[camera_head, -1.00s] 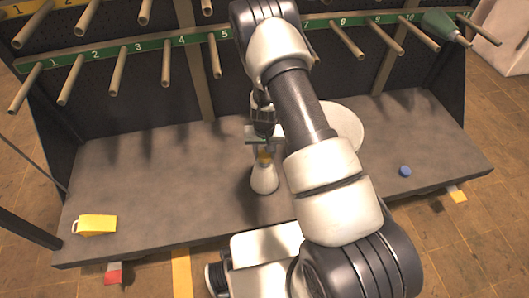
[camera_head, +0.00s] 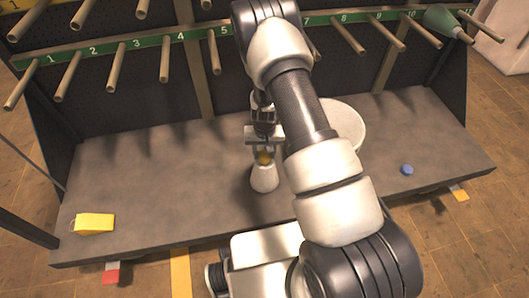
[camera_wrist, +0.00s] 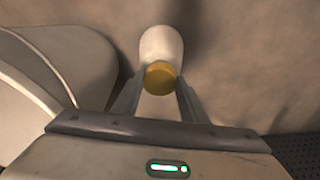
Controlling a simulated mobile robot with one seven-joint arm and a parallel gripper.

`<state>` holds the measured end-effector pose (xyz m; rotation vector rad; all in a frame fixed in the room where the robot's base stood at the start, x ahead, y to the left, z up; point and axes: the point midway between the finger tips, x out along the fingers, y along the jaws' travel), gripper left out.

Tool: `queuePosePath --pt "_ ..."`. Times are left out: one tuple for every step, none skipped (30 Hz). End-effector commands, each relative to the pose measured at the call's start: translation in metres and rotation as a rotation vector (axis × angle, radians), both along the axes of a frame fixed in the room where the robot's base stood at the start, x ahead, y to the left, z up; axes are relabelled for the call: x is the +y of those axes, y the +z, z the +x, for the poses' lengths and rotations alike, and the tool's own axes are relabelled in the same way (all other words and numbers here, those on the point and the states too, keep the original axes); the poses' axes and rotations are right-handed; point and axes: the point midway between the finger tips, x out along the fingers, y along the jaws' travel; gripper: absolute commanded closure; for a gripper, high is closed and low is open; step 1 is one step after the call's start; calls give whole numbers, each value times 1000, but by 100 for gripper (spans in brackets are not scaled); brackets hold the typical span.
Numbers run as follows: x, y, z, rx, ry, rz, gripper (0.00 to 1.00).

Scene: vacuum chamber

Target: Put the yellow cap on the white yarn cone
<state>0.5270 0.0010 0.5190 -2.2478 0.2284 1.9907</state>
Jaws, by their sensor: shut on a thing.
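The white yarn cone (camera_head: 264,182) stands upright on the grey bench. In the wrist view its pale body (camera_wrist: 161,43) shows just beyond my fingers. The yellow cap (camera_head: 263,158) is at the top of the cone, and it also shows between my fingertips in the wrist view (camera_wrist: 160,77). My gripper (camera_head: 264,150) points down over the cone with its fingers (camera_wrist: 159,84) shut on the cap. The cap lines up closely with the cone's top. I cannot tell whether it rests fully on it.
A large white round object (camera_head: 345,122) stands right of the cone, partly behind my arm. A yellow block-like item (camera_head: 94,223) lies at the bench's left end, and a small blue cap (camera_head: 407,170) at the right. A rack of pegs (camera_head: 120,52) holding a green cone (camera_head: 440,20) rises behind.

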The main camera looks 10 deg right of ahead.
Motion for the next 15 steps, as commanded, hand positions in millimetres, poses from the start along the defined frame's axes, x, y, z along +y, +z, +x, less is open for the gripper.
queuePosePath --pt "0 -4 0 0 0 0 82" --pt "0 -5 0 0 0 0 82" --pt "0 -7 0 0 0 0 82" --pt "0 -8 0 0 0 0 82" --pt "0 -9 0 0 0 0 82" --pt "0 -11 0 0 0 0 82" --pt "0 -12 0 0 0 0 82" --pt "0 -13 0 0 0 0 82" --pt "0 -15 0 0 0 0 82" --pt "0 -15 0 0 0 0 82" --pt "0 -16 0 0 0 0 82" --pt "0 -14 0 -1 0 0 54" --pt "0 -14 0 0 0 0 49" --pt "0 -14 0 0 0 0 44" --pt "0 -14 0 0 0 0 39"
